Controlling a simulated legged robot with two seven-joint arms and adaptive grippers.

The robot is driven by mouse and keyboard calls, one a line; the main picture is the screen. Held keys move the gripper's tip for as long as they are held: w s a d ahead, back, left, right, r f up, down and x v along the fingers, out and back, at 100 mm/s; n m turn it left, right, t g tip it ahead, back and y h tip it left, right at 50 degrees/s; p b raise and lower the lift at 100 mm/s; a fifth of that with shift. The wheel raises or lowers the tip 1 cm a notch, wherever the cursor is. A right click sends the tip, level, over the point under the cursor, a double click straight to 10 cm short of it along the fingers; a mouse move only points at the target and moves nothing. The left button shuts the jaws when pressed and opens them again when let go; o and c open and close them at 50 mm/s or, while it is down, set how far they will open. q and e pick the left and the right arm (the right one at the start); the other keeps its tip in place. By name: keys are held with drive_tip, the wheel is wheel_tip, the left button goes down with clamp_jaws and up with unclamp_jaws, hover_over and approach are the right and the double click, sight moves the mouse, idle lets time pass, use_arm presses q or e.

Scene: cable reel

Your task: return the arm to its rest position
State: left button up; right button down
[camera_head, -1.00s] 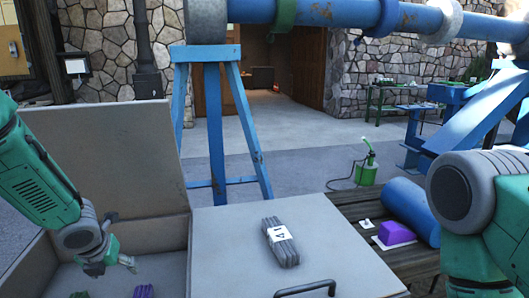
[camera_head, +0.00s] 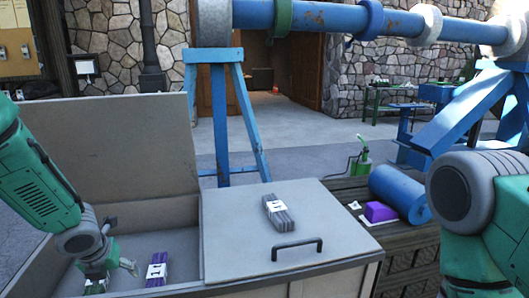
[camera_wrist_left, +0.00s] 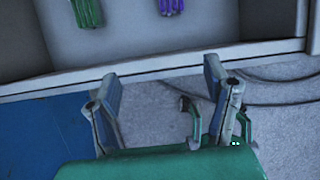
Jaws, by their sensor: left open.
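My left arm comes in from the left in the head view. Its gripper (camera_head: 118,252) is open and empty, held over the left, open compartment of a grey box (camera_head: 95,150). In the left wrist view the two fingers (camera_wrist_left: 162,85) stand wide apart with nothing between them. A purple bundle with a white label (camera_head: 156,270) lies in the compartment, right of the gripper; it also shows in the left wrist view (camera_wrist_left: 171,6). A green bundle (camera_wrist_left: 86,14) lies beside it there. My right arm (camera_head: 470,200) shows at the right edge; its gripper is out of view.
A grey labelled bundle (camera_head: 278,212) lies on the box's closed right lid, behind a dark handle (camera_head: 297,249). A blue trestle (camera_head: 222,120) and pipe (camera_head: 320,16) stand behind. A blue cylinder (camera_head: 398,192) and purple block (camera_head: 380,211) lie on a bench at right.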

use_arm(q)
drive_tip(key=s+d+f+n+g+h+b, duration=0.1)
drive_tip(key=s+d+f+n, duration=0.3)
drive_tip(key=s+f+n, duration=0.3)
drive_tip(key=s+d+f+n+g+h+b, duration=0.1)
drive_tip(key=s+d+f+n+g, duration=0.1)
drive_tip(key=s+d+f+n, duration=0.4)
drive_tip(key=s+a+f+n, duration=0.1)
drive_tip(key=s+f+n, duration=0.2)
drive_tip(key=s+n, duration=0.6)
drive_tip(key=s+a+f+n+y+b, duration=0.1)
drive_tip(key=s+f+n, duration=0.2)
drive_tip(key=s+n, duration=0.7)
drive_tip(key=shift+s+a+f+g, duration=0.15)
drive_tip(key=shift+s+f+g, duration=0.25)
drive_tip(key=shift+s, duration=0.6)
use_arm(e)
drive_tip(key=f, duration=0.3)
drive_tip(key=shift+w+f, duration=0.2)
drive_tip(key=shift+w, duration=0.1)
use_arm(q)
drive_tip(key=shift+w, duration=0.15)
